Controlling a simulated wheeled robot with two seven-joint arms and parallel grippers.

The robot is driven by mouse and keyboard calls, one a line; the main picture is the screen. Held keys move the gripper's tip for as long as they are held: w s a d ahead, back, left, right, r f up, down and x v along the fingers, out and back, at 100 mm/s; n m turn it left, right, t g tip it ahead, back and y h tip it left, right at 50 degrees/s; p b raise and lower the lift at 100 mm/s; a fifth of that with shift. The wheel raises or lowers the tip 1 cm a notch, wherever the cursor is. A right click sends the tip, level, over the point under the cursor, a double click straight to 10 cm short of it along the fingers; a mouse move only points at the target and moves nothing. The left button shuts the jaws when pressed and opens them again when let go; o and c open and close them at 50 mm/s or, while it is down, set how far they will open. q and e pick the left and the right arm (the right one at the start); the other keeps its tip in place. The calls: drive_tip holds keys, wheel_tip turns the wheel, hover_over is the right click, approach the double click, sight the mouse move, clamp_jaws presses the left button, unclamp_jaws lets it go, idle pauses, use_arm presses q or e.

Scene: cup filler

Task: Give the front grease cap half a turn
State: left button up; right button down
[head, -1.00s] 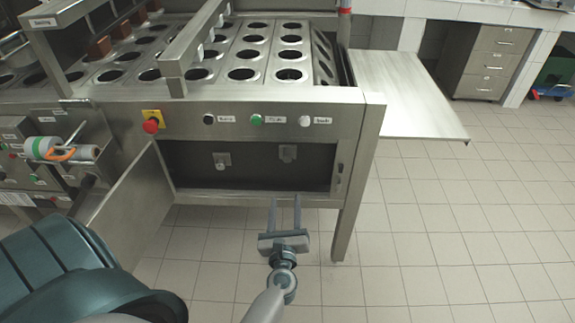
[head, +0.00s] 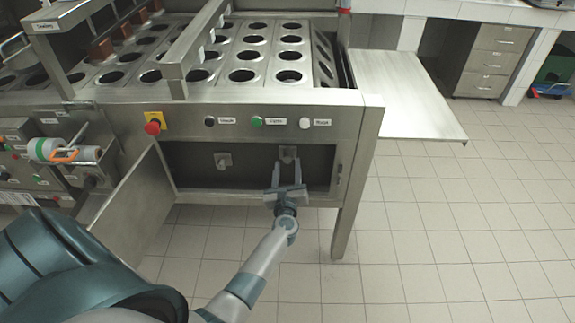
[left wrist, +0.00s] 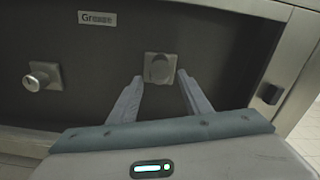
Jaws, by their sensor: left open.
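Two grease caps sit on the dark back wall of the open compartment under the machine's front panel. The right cap (head: 288,155) is a rounded knob on a square plate; in the left wrist view (left wrist: 158,67) it stands just beyond and between my fingertips. The left cap (head: 222,161) also shows in the left wrist view (left wrist: 40,78), apart from my fingers. No marking tells me which is the front one. My left gripper (head: 286,165) is open and empty, pointing into the compartment; in the left wrist view its fingers (left wrist: 159,78) flank the right cap's lower edge. My right gripper is out of view.
A label reading "Grease" (left wrist: 96,18) is above the caps. The compartment door (head: 133,205) hangs open at the left. A frame edge (left wrist: 285,75) bounds the opening at the right. Buttons and a red knob (head: 153,127) line the panel above. Tiled floor is clear at right.

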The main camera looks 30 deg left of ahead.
use_arm(q)
drive_tip(key=shift+w+a, duration=0.35)
drive_tip(key=shift+w, duration=0.15)
drive_tip(key=shift+c, duration=0.2)
drive_tip(key=c, duration=1)
